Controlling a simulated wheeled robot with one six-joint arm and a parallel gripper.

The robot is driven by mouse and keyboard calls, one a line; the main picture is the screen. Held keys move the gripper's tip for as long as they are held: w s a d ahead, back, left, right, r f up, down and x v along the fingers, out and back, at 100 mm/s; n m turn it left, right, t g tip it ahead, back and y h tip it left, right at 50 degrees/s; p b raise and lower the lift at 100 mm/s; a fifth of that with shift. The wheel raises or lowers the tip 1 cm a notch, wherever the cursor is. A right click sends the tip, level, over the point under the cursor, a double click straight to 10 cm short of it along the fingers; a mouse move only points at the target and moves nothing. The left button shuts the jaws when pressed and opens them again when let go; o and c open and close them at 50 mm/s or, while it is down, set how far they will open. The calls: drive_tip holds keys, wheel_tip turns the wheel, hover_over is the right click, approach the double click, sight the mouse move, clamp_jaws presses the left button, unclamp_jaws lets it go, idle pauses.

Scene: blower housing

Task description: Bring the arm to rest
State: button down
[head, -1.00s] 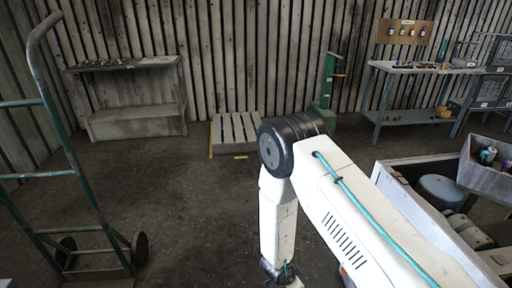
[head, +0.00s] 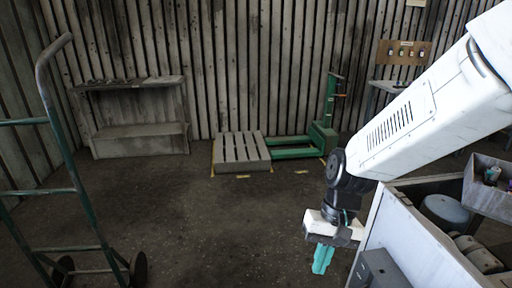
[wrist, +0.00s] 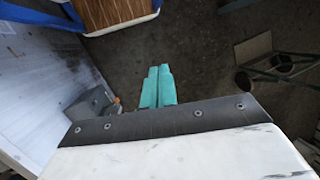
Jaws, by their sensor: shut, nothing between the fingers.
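My gripper (head: 322,260) hangs below my white arm, right of the middle of the head view, with its teal fingers pointing down. The fingers are together with nothing between them. In the wrist view the two teal fingers (wrist: 158,88) lie side by side over the dark floor. The gripper is close to the left side of the grey-white cart, apart from it as far as I can tell.
The cart (head: 405,245) holds a grey round container (head: 443,210) and a tilted bin (head: 488,190). A green hand truck (head: 75,170) stands at left. A pallet (head: 241,153), a green lift (head: 324,130) and a shelf (head: 135,115) stand at the back. The middle floor is clear.

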drive_tip(key=s+d+r+t+h, duration=0.2)
drive_tip(key=s+d+r+t, duration=0.2)
drive_tip(key=s+d+r, duration=0.8)
wheel_tip(320, 180, up, 3)
drive_tip(key=shift+d+r, duration=0.1)
drive_tip(key=shift+d, duration=0.3)
drive_tip(key=shift+s, duration=0.15)
